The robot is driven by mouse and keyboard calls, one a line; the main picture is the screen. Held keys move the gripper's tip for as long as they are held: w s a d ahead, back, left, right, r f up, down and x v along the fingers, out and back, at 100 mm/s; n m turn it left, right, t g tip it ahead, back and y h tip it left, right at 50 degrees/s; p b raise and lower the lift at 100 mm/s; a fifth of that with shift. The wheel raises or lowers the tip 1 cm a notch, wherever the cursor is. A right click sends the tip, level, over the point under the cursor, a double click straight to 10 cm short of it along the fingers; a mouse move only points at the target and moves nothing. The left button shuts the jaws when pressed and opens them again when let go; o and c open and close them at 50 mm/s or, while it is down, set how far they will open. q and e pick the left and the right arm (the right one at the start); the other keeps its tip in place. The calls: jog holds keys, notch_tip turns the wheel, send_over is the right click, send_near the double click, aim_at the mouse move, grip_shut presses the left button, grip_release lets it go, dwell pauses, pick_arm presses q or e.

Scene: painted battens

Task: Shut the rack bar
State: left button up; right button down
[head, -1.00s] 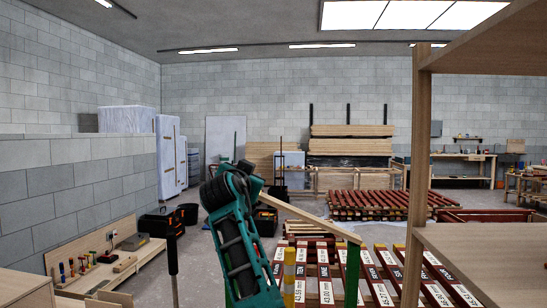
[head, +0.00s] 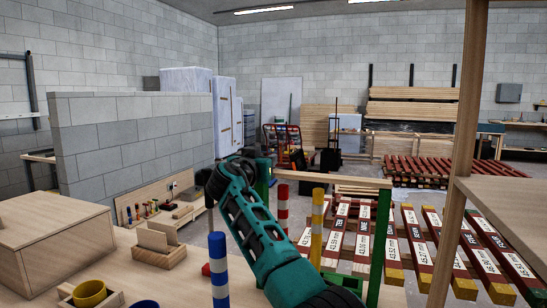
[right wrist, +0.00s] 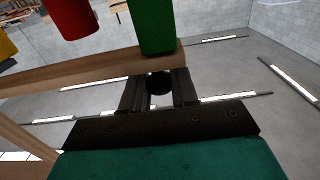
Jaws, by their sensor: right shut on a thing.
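The wooden rack bar (head: 335,179) runs nearly level between the right green post (head: 380,240) and the left green post (head: 262,186). My right gripper (right wrist: 158,92) is shut on the bar near its free end, which shows in the right wrist view (right wrist: 100,72). There a green post (right wrist: 152,25) meets the bar right by the gripper. I cannot tell whether the bar is fully seated on it. In the head view my own teal arm hides much of this gripper. Striped poles, one red and white (head: 283,205) and one yellow (head: 317,225), stand by the bar. My left gripper is not in view.
A blue and white pole (head: 218,268) stands on the wooden bench at the front. A small wooden box (head: 158,250) and a yellow cup (head: 89,293) are at the left. A wooden shelf upright (head: 465,150) rises at the right. Labelled battens (head: 415,240) lie beyond the rack.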

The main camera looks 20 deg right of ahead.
jog(key=shift+f, duration=0.3)
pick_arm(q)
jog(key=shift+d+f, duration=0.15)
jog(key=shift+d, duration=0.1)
pick_arm(e)
jog(key=shift+f, duration=0.25)
jog(key=c, duration=0.9)
grip_release()
jog(key=shift+r, duration=0.1)
jog(key=shift+r, duration=0.1)
pick_arm(q)
jog(key=p, duration=0.1)
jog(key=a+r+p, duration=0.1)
jog(key=p, duration=0.1)
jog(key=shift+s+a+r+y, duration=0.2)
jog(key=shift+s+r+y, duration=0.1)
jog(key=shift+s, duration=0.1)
pick_arm(e)
notch_tip(320, 180, up, 20)
jog(key=shift+f, duration=0.1)
